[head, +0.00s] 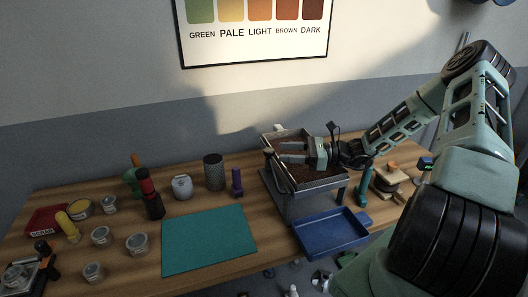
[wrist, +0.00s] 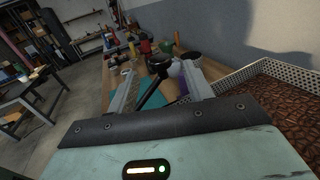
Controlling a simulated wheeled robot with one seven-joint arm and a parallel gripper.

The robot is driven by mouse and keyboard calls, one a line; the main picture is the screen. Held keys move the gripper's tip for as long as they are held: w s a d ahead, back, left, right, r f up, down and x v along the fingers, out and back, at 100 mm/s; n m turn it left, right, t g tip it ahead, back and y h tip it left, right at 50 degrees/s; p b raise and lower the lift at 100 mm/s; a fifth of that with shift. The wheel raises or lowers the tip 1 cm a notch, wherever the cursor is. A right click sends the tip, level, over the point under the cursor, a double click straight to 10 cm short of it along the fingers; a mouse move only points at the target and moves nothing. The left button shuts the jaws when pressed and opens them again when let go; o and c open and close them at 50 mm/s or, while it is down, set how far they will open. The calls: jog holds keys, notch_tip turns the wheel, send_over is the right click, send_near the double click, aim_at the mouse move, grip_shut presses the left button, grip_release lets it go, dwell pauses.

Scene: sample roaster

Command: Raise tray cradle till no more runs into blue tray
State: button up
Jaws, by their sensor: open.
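The metal tray cradle (head: 322,184) holds dark brown beans and stands above the bench on a grey stand. In the wrist view its perforated rim (wrist: 250,75) and the beans show at the right. The blue tray (head: 330,231) lies below its front edge; I see no beans in it, and no falling stream shows. My gripper (head: 281,151) is open over the cradle's left side, fingers pointing left. In the wrist view, a black bar with a round knob (wrist: 158,73) shows between the open fingers (wrist: 158,88); I cannot tell whether they touch it.
A teal mat (head: 209,241) lies left of the blue tray. Behind it stand a perforated cup (head: 214,171), a purple object (head: 237,182) and a grey jar (head: 182,186). Several small containers crowd the left. Wooden pieces (head: 390,178) lie right of the cradle.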

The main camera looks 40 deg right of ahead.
aim_at(269, 150)
jog(key=p+x, duration=0.1)
jog(key=x, duration=0.5)
jog(key=shift+s+p, duration=0.1)
jog(key=shift+p, duration=0.2)
jog(key=shift+c, duration=0.3)
grip_shut()
jog(key=shift+r, duration=0.1)
